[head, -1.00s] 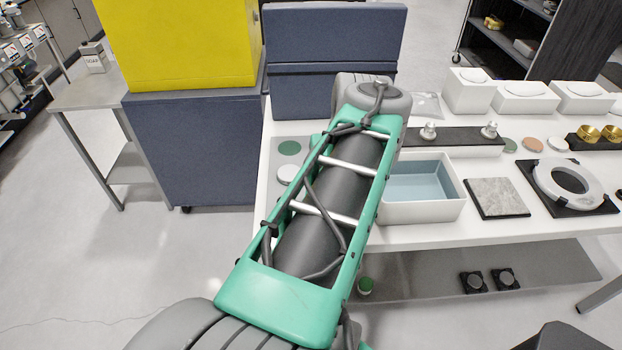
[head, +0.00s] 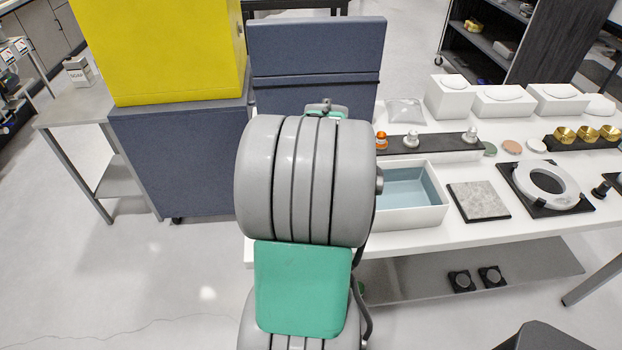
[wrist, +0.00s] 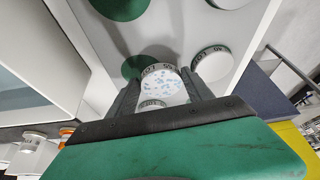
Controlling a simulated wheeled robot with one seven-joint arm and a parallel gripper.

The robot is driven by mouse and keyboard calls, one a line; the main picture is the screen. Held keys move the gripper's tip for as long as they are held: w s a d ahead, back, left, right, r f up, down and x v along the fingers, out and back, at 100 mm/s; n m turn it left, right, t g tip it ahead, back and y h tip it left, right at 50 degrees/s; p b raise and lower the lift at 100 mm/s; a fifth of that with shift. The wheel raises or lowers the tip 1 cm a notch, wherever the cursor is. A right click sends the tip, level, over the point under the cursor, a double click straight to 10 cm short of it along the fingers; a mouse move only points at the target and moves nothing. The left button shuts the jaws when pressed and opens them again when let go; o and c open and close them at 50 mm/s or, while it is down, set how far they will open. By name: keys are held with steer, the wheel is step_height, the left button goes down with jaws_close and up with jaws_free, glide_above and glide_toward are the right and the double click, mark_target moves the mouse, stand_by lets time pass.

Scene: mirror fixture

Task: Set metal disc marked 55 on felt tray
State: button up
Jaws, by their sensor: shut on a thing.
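In the wrist view my gripper (wrist: 163,80) is shut on a round disc (wrist: 162,86) with a pale face, blue specks and a grey rim lettered "LOT". Green and white discs lie on a grey surface around the fingers, including a green disc (wrist: 138,66) and a white disc (wrist: 211,62) close by. A white tray with a blue-grey floor (head: 441,168), perhaps the felt tray, stands on the table right of my arm and looks empty where visible. My arm hides the gripper in the head view.
A tall blue-grey case (head: 314,60) stands behind my arm. Right of the tray are a grey stone tile (head: 479,200) and a white ring (head: 546,184) on a black base. A dark strip (head: 430,145) with several small knobs lies behind the tray.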

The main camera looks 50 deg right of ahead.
steer(key=shift+f, duration=1)
steer(key=o, duration=1.3)
steer(key=shift+c, duration=0.2)
steer(key=shift+s+r, duration=0.1)
steer(key=shift+r, duration=0.35)
steer(key=b+v, duration=0.2)
steer(key=v, duration=0.9)
steer(key=w+a+f+n+y, duration=0.1)
steer(key=w+a+n, duration=0.25)
steer(key=a, duration=0.95)
steer(key=w+a+n+y, duration=0.15)
steer(key=w+a, duration=0.35)
steer(key=a, duration=0.7)
steer(key=s+a+f+n, duration=0.2)
steer(key=s+a+n, duration=0.1)
steer(key=a, duration=0.7)
steer(key=shift+a+n, duration=0.3)
steer(key=shift+f+y, duration=0.1)
steer(key=shift+y, duration=0.15)
